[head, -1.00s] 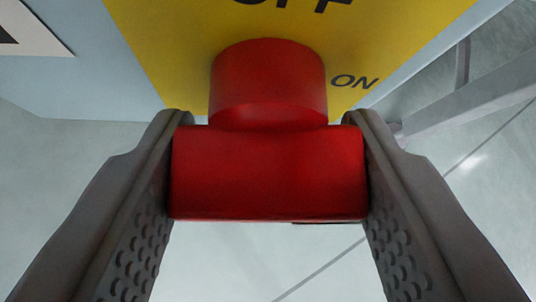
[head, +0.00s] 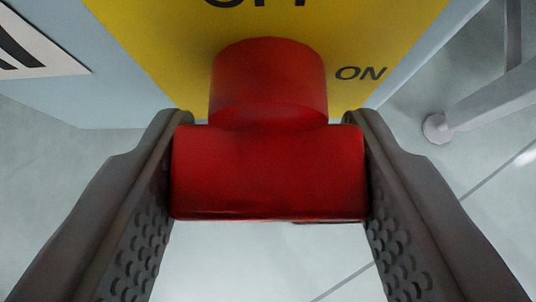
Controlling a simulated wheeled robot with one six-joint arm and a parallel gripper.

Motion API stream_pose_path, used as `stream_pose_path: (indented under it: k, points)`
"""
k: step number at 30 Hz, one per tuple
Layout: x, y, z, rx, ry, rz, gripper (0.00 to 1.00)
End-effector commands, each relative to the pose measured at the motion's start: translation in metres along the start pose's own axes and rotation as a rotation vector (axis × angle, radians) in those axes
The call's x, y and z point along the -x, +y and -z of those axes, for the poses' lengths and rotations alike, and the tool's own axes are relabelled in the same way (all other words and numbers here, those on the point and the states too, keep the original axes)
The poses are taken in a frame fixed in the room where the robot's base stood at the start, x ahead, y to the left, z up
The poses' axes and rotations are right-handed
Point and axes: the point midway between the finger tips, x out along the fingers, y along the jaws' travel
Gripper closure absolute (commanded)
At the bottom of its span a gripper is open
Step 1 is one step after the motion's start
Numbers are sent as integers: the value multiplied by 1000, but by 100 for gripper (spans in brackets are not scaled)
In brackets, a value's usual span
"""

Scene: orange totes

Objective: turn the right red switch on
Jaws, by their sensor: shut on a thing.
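The red switch (head: 268,172) fills the middle of the head view. It has a wide block-shaped handle in front of a round red base. The base sits on a yellow plate (head: 160,50) with "OFF" at the top, partly cut off, and "ON" to the right of the base. My gripper (head: 268,135) is shut on the handle, with one finger against its left end and the other against its right end. The handle looks level between the fingers. Whether this is the right one of several switches cannot be told, as no other switch is in view.
The plate is on a light blue-grey panel (head: 100,100). A white label with black marks (head: 35,50) is at the upper left. A grey metal frame leg with a round foot (head: 437,128) stands at the right on the pale tiled floor (head: 330,255).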

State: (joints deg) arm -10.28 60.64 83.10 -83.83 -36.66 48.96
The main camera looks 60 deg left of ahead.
Motion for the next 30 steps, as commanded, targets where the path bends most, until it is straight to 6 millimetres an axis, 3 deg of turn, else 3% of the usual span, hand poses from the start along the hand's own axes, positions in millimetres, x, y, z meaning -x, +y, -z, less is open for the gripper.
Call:
stream_pose_path:
  k: [1, 3, 4, 16, 20, 30]
  points:
    - [0, 0, 0, -1, 0, -1, 47]
    - [0, 0, 0, -1, 0, -1, 33]
    - [0, 0, 0, -1, 0, -1, 31]
    - [8, 0, 1, 0, 0, -1, 31]
    - [25, 1, 1, 0, 0, -2, 31]
    - [93, 1, 0, -1, 0, -2, 31]
